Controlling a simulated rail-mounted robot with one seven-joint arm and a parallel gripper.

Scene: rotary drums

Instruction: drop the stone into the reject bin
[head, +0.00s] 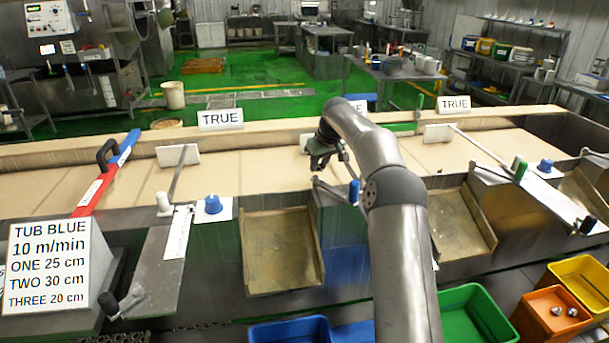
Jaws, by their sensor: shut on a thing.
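My gripper (321,163) is above the beige belt (263,170), near the middle of the head view, pointing down. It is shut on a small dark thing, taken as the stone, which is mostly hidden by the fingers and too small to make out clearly. No other stone shows on the belt. No bin carries a readable reject label. A blue bin (290,331), a green bin (477,312), an orange bin (548,305) with a few small round things in it, and a yellow bin (583,275) stand on the floor in front of the belt, apart from my gripper.
Metal chutes (281,250) slope down from the belt's front edge, with another chute (462,225) to the right. A red and blue bar (107,172) crosses the belt at left. A sign (48,265) reads TUB BLUE. My arm hides part of the front.

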